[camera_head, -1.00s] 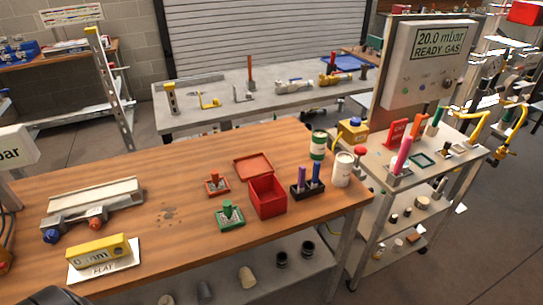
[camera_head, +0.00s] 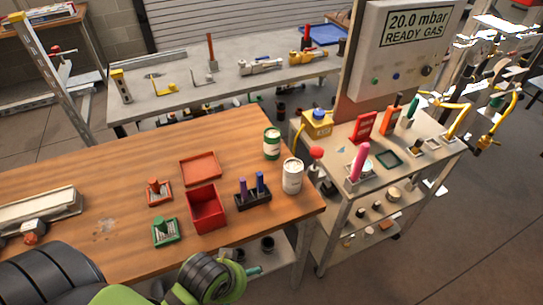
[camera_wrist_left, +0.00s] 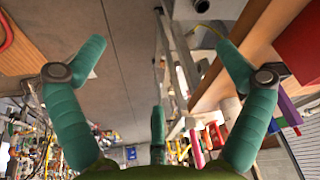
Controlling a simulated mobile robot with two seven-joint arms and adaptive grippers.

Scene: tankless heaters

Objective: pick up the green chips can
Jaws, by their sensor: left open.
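The green chips can (camera_head: 272,144), a green and white cylinder, stands upright near the far right corner of the wooden table (camera_head: 110,170). A white can (camera_head: 292,177) stands just in front of it. My left arm comes in at the bottom left of the head view. One teal finger of my left gripper (camera_head: 252,271) shows there, low by the table's front edge; the rest is hidden by the arm. In the left wrist view my left gripper (camera_wrist_left: 162,50) has its teal fingers spread wide, with nothing between them. The can is well beyond the gripper. My right gripper is out of view.
A red open box (camera_head: 207,208), a dark holder with purple and blue pieces (camera_head: 253,196), and red and green blocks stand left of the cans. A metal cart (camera_head: 345,183) with tools stands close on the right.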

